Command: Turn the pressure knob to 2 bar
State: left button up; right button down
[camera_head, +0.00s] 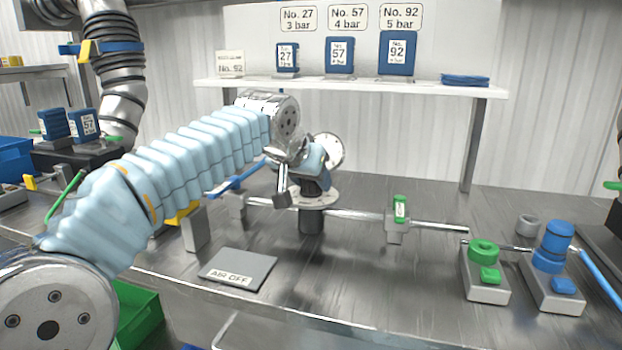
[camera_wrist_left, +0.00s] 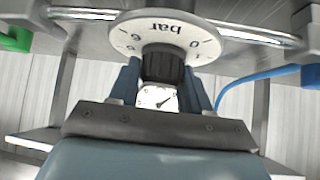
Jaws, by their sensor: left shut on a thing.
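The pressure knob is dark and ribbed, and in the left wrist view it (camera_wrist_left: 163,66) stands at the middle of a white dial (camera_wrist_left: 205,30). The dial reads "bar", upside down there, with 0, 1 and 6 legible; other numbers are hidden or unclear. My left gripper (camera_head: 311,180) is shut on the knob, one blue-grey finger on each side. A white gauge (camera_wrist_left: 157,98) with a dark needle shows between the fingers; its reading is too small to tell. In the head view the dial (camera_head: 331,196) sits on a dark post; my gripper partly hides the knob. My right gripper is out of view.
A metal pipe (camera_head: 355,215) runs both ways from the post, with a green-marked fitting (camera_head: 400,210) on the right. An "AIR OFF" plate (camera_head: 238,268) lies in front. Green (camera_head: 485,270) and blue (camera_head: 555,265) units stand right. A shelf (camera_head: 350,88) with pressure cards is behind.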

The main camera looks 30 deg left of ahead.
pick_arm(q)
jog(key=n+g+y, duration=0.1)
jog(key=n+y, duration=0.2)
jog(key=n, duration=0.1)
jog(key=shift+d+n+y, duration=0.15)
jog(key=shift+n+y, duration=0.15)
jog(key=shift+n, duration=0.1)
jog(key=n+g+y, duration=0.2)
jog(key=n, duration=0.2)
jog(key=shift+y, duration=0.3)
jog(key=n+g, duration=0.1)
jog(key=n, duration=0.1)
jog(key=n+g+y, duration=0.1)
jog(key=n+g, duration=0.1)
jog(key=n, duration=0.1)
jog(key=shift+y, duration=0.3)
jog(key=shift+n+g, duration=1.6)
jog(key=shift+n, duration=0.1)
jog(key=o, duration=1)
